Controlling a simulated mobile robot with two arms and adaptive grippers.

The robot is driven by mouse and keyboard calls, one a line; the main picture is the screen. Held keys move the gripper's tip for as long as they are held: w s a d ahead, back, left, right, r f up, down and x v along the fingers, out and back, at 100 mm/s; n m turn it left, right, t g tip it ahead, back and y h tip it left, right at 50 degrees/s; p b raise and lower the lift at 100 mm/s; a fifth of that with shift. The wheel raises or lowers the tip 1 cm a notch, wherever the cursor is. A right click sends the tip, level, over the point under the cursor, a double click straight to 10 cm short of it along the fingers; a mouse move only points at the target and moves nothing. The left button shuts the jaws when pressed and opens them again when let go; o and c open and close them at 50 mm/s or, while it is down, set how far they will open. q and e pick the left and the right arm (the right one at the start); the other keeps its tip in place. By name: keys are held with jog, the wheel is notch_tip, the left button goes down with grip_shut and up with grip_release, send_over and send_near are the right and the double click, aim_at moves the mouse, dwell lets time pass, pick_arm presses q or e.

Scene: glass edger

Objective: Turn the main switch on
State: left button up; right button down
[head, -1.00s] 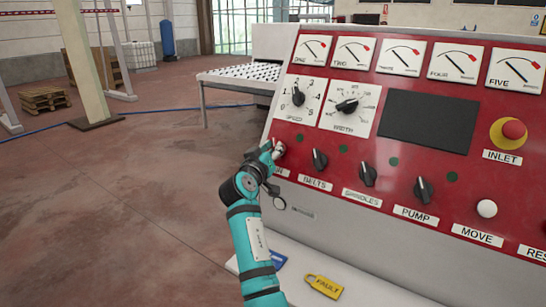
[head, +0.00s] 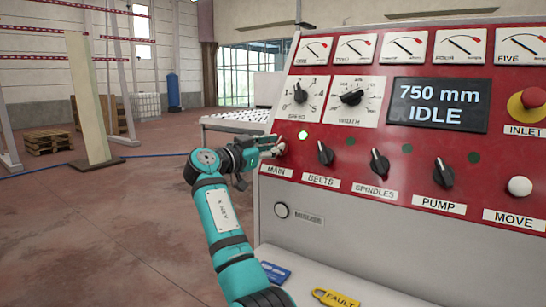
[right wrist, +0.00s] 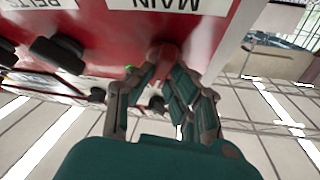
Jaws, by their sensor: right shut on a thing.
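The red control panel (head: 350,165) of the machine fills the right of the head view. The main switch is above the white MAIN label (head: 276,171), at the panel's left end, and my gripper mostly hides it. My right gripper (head: 277,146) reaches it from the left and is shut on it. In the right wrist view the fingers (right wrist: 167,72) meet at the main switch (right wrist: 163,52) beside the MAIN label. A small lamp (head: 302,135) near the switch is lit. The display (head: 437,105) reads "750 mm IDLE". My left gripper is not in view.
The BELTS (head: 325,152), SPINDLES (head: 379,162) and PUMP (head: 443,172) knobs sit in a row to the right.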

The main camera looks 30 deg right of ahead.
jog(key=shift+r+m+g+p, duration=0.15)
jog(key=shift+m+g+p, duration=0.25)
jog(key=shift+m+g, duration=0.55)
jog(key=shift+m, duration=0.75)
jog(key=shift+g, duration=0.25)
jog(key=c, duration=1.3)
grip_release()
jog(key=shift+d, duration=0.1)
jog(key=shift+w, duration=0.1)
jog(key=shift+a, duration=0.2)
jog(key=a, duration=0.4)
jog(key=s+a, duration=0.1)
jog(key=a, duration=0.6)
jog(key=shift+s+a, duration=0.15)
jog(key=shift+a, duration=0.15)
